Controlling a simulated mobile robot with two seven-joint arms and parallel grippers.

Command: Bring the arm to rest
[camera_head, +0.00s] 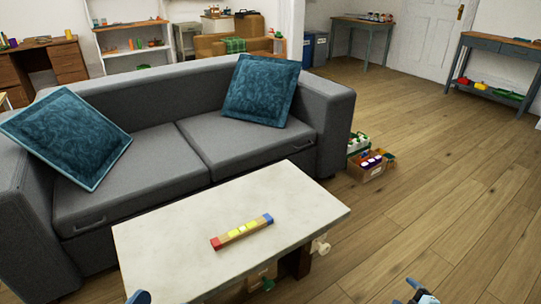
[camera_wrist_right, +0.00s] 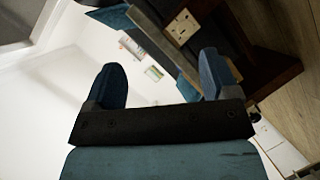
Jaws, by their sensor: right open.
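My right gripper (camera_head: 422,293) shows at the bottom edge of the head view, over the wooden floor and to the right of the white-topped table (camera_head: 170,245). In the right wrist view its two blue fingers (camera_wrist_right: 163,78) stand wide apart, with nothing held between them. A small blue part of my left gripper (camera_head: 138,297) shows at the bottom edge, by the table's near left side; most of it is out of frame. A bar of coloured blocks (camera_head: 242,232), red, wood, yellow and blue, lies on the table top, apart from both grippers.
A grey sofa (camera_head: 190,146) with two teal cushions stands behind the table. Boxes of small items (camera_head: 368,165) sit on the floor right of the sofa. A side table (camera_head: 497,68) stands at the far right. The wooden floor on the right is mostly clear.

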